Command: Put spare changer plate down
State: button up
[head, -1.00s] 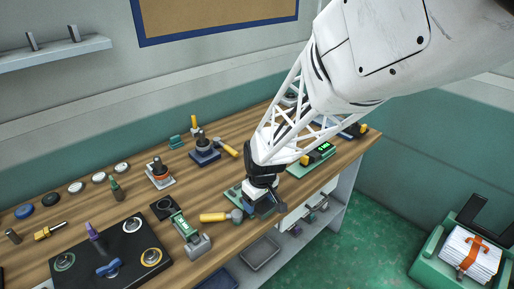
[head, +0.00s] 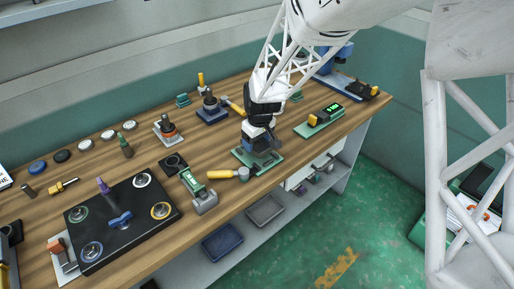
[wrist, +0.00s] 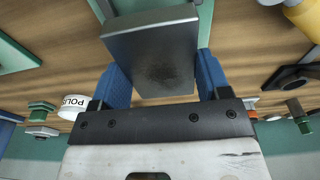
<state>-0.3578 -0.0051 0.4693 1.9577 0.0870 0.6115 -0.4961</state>
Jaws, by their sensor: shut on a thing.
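The spare changer plate (wrist: 152,52) appears to be the dark grey, scuffed metal slab in the wrist view. It lies between the two blue fingers of my gripper (wrist: 163,82), which is shut on it. In the head view my gripper (head: 264,146) points down over a green base (head: 240,154) on the wooden bench, near its front edge. The green base also shows behind the slab in the wrist view (wrist: 92,8). In the head view my fingers partly hide the plate. I cannot tell whether it touches the base.
A yellow-handled hammer (head: 224,175) lies just left of the green base. A green device with a display (head: 320,120) stands to the right. A black board with round fittings (head: 120,250) is at the left. Bare bench (head: 285,135) shows right of my gripper.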

aim_at(257, 143)
jog(key=shift+f, duration=0.1)
jog(key=shift+f, duration=1.6)
jog(key=shift+f, duration=0.15)
jog(key=o, duration=1.3)
jog(key=r, duration=0.8)
jog(key=s+d+r, duration=0.1)
jog(key=r, duration=0.3)
jog(key=shift+r, duration=0.1)
jog(key=shift+d, duration=0.1)
